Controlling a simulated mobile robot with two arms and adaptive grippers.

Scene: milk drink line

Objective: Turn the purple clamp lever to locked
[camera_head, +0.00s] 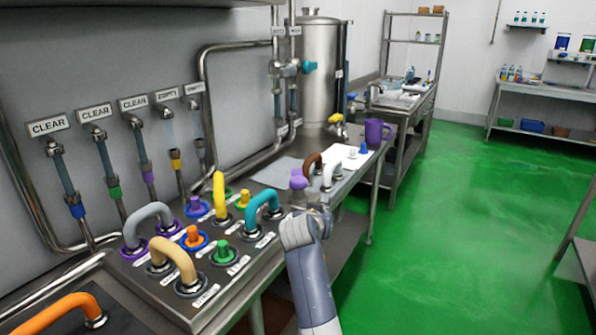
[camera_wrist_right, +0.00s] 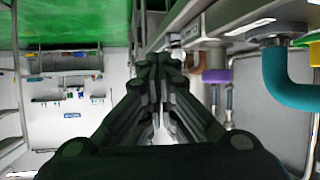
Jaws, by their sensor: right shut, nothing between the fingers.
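A purple piece (camera_head: 298,180) stands at the right end of the steel panel, just beyond my right wrist. A purple piece on a metal fitting also shows in the right wrist view (camera_wrist_right: 217,75), right of the fingers. It looks like the clamp lever, but I cannot tell its setting. My right gripper (camera_head: 318,212) is beside it at the panel's right edge, its fingers mostly hidden in the head view. In the right wrist view the dark fingers (camera_wrist_right: 160,64) are together and empty, apart from the purple piece. My left gripper is not in view.
The panel carries a teal pipe bend (camera_head: 263,205), a yellow bend (camera_head: 219,193), a tan bend (camera_head: 172,258) and coloured knobs. White and brown bends stand near the purple piece. A purple mug (camera_head: 377,132) is farther back. The green floor (camera_head: 450,230) at right is clear.

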